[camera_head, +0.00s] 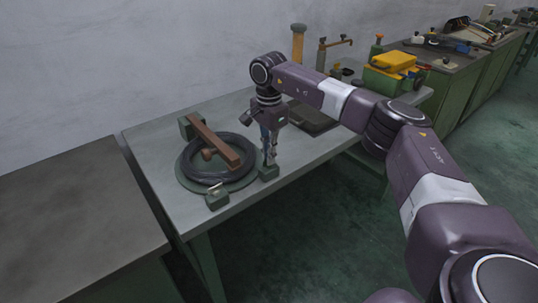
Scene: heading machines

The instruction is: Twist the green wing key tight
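A dark coil (184,171) lies on a round green base on the grey table, with a brown bar (215,145) across it. Small green blocks stand around the base: one at the front (217,201) with a small pale piece on top, and one at the right (269,174). I cannot make out which small part is the green wing key. My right gripper (271,157) points down just above the right-hand block, its fingertips close to or touching it. The fingers are too small to tell open from shut. My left gripper is not in view.
A dark flat tray (312,118) lies behind my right arm. A yellow-topped green box (391,70) and upright posts (298,44) stand at the back. A bare bench (70,215) is at the left, across a narrow gap. The table's front-left area is clear.

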